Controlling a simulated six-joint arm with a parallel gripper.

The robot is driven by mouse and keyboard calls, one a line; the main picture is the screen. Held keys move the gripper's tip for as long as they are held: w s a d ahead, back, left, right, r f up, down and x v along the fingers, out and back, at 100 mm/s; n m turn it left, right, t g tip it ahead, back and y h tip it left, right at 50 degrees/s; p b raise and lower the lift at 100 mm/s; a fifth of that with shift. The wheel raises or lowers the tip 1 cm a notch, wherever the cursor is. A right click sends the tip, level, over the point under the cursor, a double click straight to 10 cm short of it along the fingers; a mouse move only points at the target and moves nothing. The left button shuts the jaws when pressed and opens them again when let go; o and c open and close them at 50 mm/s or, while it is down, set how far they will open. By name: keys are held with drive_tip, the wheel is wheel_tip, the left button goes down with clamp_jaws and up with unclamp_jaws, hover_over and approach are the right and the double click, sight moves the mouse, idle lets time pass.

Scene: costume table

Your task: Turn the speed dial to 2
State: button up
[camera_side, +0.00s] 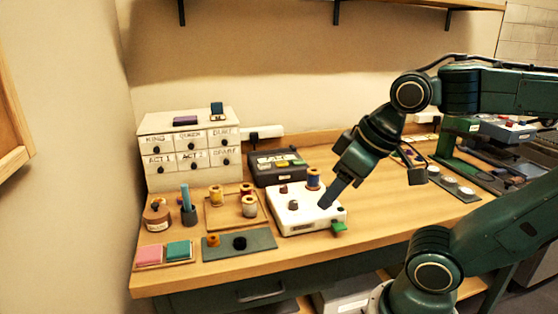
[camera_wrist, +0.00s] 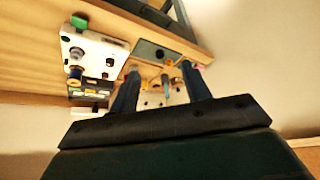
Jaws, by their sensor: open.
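A white box (camera_side: 312,218) stands on the table in the side view, with a dark knob (camera_side: 293,205) and a smaller reddish knob (camera_side: 283,188) on top. No dial marking is readable, so I cannot tell which knob is the speed dial or where it points. My gripper (camera_side: 325,203) tilts down over the right part of the box; whether it touches is unclear. In the wrist view the white box (camera_wrist: 92,45) with its dark knob (camera_wrist: 77,53) lies left of my gripper (camera_wrist: 160,68). The two fingers are apart, with nothing held between them.
A blue-and-orange spool (camera_side: 313,178) stands at the box's back edge. A dark case (camera_side: 265,175) sits behind it, a green-grey mat (camera_side: 262,239) in front left, and a wooden tray (camera_side: 230,219) with spools to the left. Bare tabletop (camera_side: 385,205) lies to the right.

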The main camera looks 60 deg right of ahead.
drive_tip(key=w+d+r+m+g, duration=0.1)
drive_tip(key=w+d+r+m, duration=0.25)
drive_tip(key=w, duration=0.35)
drive_tip(key=m+g, duration=0.5)
drive_tip(key=m, duration=0.5)
hover_over(284, 186)
wheel_tip(284, 186, down, 8)
drive_tip(key=shift+d+r, duration=0.1)
drive_tip(key=shift+r, duration=0.05)
wheel_tip(284, 186, down, 14)
drive_tip(key=shift+r, duration=0.1)
drive_tip(key=c, duration=1)
